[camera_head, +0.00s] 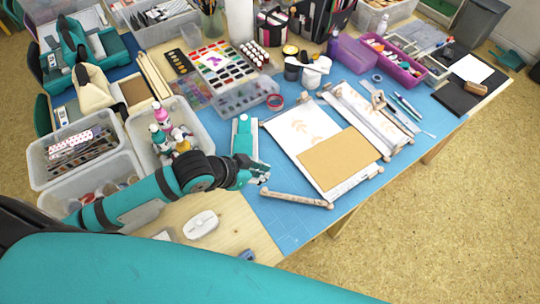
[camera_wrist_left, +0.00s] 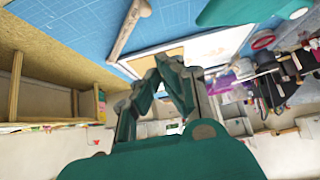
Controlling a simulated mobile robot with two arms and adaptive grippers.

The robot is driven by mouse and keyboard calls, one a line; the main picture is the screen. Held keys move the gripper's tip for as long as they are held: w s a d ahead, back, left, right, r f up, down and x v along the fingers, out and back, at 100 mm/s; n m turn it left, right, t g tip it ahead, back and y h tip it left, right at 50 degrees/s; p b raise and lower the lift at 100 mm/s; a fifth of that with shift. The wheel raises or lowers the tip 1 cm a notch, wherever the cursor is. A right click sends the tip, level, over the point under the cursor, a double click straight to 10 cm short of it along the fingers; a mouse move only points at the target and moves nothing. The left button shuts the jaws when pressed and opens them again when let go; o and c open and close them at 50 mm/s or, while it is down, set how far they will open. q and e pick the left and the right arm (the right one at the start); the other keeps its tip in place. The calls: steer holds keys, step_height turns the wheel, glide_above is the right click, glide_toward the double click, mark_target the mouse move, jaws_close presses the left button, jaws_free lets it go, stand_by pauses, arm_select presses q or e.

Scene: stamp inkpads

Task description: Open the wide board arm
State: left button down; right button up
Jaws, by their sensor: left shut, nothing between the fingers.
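The wide board (camera_head: 292,135) lies on the blue mat, a white sheet with a leaf print and a tan panel (camera_head: 340,160) over its near part. A pale wooden bar (camera_head: 297,200) lies along the board's near left side. I cannot tell whether it is the board's arm or how it is joined. My left gripper (camera_head: 264,174) is shut and empty, just above and left of the bar's left end. In the left wrist view its fingertips (camera_wrist_left: 162,62) meet, with the bar (camera_wrist_left: 128,30) beyond them and apart. My right gripper is not in view.
A narrower board with wooden rails (camera_head: 366,118) lies right of the wide board. A teal piece (camera_head: 242,140) stands close to the gripper. Bins with bottles (camera_head: 170,165) are at the left; a paint set (camera_head: 218,66) is behind. The near mat strip (camera_head: 275,226) is clear.

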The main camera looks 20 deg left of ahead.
arm_select(q)
steer(key=x, duration=0.3)
steer(key=d+x, duration=0.1)
steer(key=x, duration=0.2)
steer(key=shift+d+f+p, duration=0.1)
steer(key=shift+f+p, duration=0.05)
steer(key=shift+p, duration=0.2)
steer(key=x, duration=0.2)
steer(key=shift+w+f, duration=0.15)
steer(key=shift+f, duration=0.2)
steer(key=shift+s+a+f+p, duration=0.15)
steer(key=shift+s+a+p, duration=0.6)
steer(key=shift+s, duration=0.3)
steer(key=shift+s+a, duration=0.3)
steer(key=shift+s+a+f, duration=0.1)
steer(key=shift+s+a, duration=0.05)
steer(key=shift+f, duration=0.1)
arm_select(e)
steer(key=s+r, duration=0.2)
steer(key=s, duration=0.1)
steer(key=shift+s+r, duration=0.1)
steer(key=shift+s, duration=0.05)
